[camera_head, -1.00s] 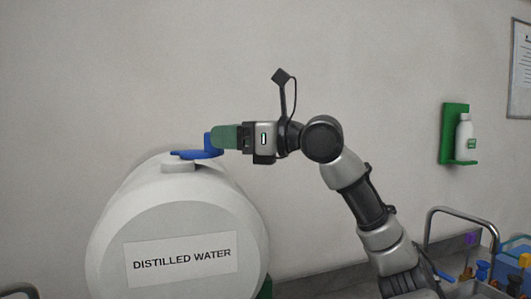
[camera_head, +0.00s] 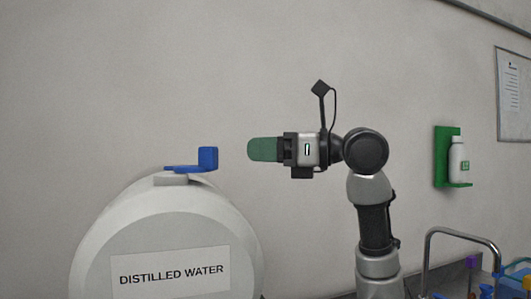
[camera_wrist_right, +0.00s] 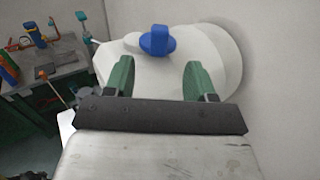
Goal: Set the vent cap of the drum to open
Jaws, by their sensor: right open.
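The white drum (camera_head: 110,262) is labelled "DISTILLED WATER" and stands at the lower left of the head view; its lower part is cut off. Its blue vent cap (camera_head: 207,160) sits on top, with a flat part and an upright tab at its right end. The cap also shows in the right wrist view (camera_wrist_right: 156,41), ahead of the fingers. My right gripper (camera_head: 263,150), with green fingers, is to the right of the cap and apart from it. In the wrist view its two fingers (camera_wrist_right: 156,78) are spread with nothing between them. My left gripper is not in view.
A green wall holder (camera_head: 441,160) with a white bottle (camera_head: 457,162) hangs at the right. A metal tap (camera_head: 463,232) and small coloured items are at the lower right. In the wrist view, a bench (camera_wrist_right: 50,75) with tools is at the left.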

